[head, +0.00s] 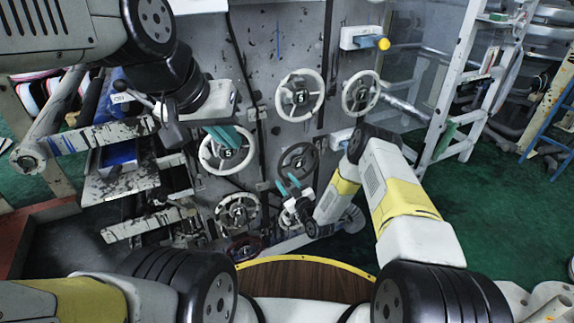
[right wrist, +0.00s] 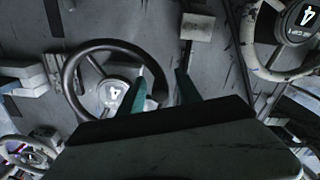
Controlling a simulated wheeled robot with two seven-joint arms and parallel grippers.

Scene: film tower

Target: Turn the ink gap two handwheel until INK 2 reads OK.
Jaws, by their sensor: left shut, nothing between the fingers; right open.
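A dark handwheel (head: 297,161) with a 4 on its hub is on the grey panel, and it also shows in the right wrist view (right wrist: 82,54). My right gripper (head: 288,184) is open at its lower left rim. In the right wrist view my right gripper (right wrist: 160,75) has one finger inside the ring and one outside, with the rim between them; contact is unclear. My left gripper (head: 227,137) is shut and empty, in front of a white handwheel (head: 204,163) marked 5. I cannot read which wheel is ink gap two, and no INK 2 reading is legible.
More white handwheels stand on the panel: one at upper middle (head: 300,76), one beside it (head: 361,94), one lower left (head: 238,212). A yellow knob (head: 384,44) is at the top right. A white ladder-like frame (head: 468,110) stands right, with green floor (head: 510,190) open beside it.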

